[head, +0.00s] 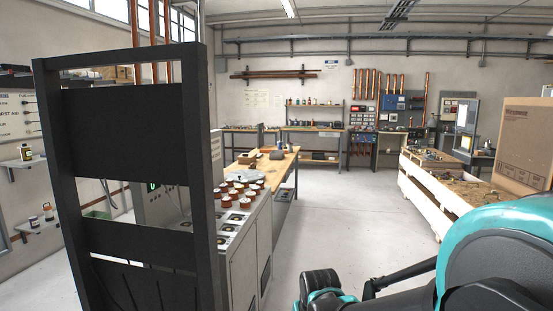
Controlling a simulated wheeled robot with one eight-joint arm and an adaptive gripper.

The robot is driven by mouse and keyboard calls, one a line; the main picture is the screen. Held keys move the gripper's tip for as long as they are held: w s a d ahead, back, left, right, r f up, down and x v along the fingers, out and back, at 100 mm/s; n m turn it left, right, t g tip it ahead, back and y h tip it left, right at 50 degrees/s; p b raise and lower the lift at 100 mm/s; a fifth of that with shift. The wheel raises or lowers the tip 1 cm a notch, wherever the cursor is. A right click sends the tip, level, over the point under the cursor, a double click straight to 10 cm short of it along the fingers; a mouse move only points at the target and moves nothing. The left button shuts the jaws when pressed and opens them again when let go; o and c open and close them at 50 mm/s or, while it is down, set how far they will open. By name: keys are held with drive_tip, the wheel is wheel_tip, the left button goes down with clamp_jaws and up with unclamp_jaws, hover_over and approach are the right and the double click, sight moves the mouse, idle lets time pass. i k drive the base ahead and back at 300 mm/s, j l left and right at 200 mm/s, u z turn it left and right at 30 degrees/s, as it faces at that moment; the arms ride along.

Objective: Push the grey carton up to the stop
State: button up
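I cannot pick out a grey carton for certain. A small dark grey block (277,154) lies on the wooden-topped bench (283,166) in the middle distance, too small to tell what it is. A large brown carton (526,143) with printing stands at the right edge, partly cut off. I cannot make out a stop. Teal and black parts of my own arm fill the lower right and bottom centre. No gripper fingers show.
A black open rack frame (138,103) stands close at the left. A grey cabinet (245,240) with several red-brown and white round parts is beside it. A pale wooden crate-like bench (425,190) stands at the right. The floor between is clear.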

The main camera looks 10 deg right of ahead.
sight(277, 155)
drive_tip(key=i+l+z, duration=0.4)
drive_tip(key=i, duration=0.5)
drive_tip(key=i+z, duration=0.45)
drive_tip(key=i, duration=2.3)
drive_tip(key=i+u, duration=0.15)
drive_tip(key=i, duration=0.3)
drive_tip(key=i+l+u, duration=0.2)
drive_tip(key=i, duration=0.25)
drive_tip(key=i+l+u, duration=0.15)
drive_tip(key=i, duration=0.3)
drive_tip(key=i+l+u, duration=0.15)
drive_tip(key=i, duration=0.3)
